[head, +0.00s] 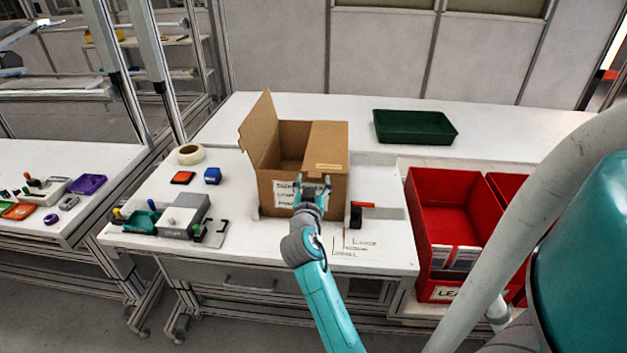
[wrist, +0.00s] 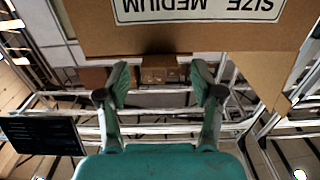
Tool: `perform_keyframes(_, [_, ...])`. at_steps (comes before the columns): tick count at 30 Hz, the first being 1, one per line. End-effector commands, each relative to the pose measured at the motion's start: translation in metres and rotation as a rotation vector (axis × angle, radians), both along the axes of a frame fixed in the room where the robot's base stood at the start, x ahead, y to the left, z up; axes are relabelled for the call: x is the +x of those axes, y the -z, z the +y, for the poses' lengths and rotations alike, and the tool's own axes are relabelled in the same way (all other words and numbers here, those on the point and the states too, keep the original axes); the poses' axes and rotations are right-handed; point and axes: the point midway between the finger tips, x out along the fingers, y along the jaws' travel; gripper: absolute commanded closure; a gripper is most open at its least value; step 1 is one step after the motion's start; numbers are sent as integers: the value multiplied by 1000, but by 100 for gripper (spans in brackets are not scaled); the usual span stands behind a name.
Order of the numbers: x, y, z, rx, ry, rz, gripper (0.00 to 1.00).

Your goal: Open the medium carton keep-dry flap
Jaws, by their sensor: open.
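The medium carton (head: 270,183) stands on the white bench. Its left flap (head: 259,130) stands up, tilted outward, and the left part of the top is open. The right flap (head: 328,142) lies flat over the right part of the top, with a small label near its front edge, too small to read. My gripper (head: 313,181) is open and empty at the carton's front, hiding part of the front label. In the wrist view, the carton's face (wrist: 100,40) bears an upside-down "SIZE MEDIUM" label (wrist: 200,8); my spread fingers (wrist: 158,78) show below it. Contact cannot be told.
A green tray (head: 415,126) sits at the back right. Red bins (head: 450,205) stand at the right. A tape roll (head: 190,153), a blue block (head: 212,175) and a grey box (head: 185,214) lie left of the carton. A red-handled tool (head: 357,213) lies just right of it.

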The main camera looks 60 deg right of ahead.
Motion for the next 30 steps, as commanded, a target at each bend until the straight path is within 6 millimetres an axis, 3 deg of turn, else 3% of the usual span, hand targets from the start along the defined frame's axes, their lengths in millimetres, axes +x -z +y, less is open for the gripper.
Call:
perform_keyframes(5, [4,0,-10,0,1,0,33])
perform_keyframes(13, [4,0,-11,0,0,0,33])
perform_keyframes(14, [4,0,-11,0,0,0,36])
perform_keyframes(21, [4,0,-11,0,0,0,96])
perform_keyframes(22, [4,0,-11,0,0,0,100])
perform_keyframes(30, [4,-1,-11,4,0,-10,100])
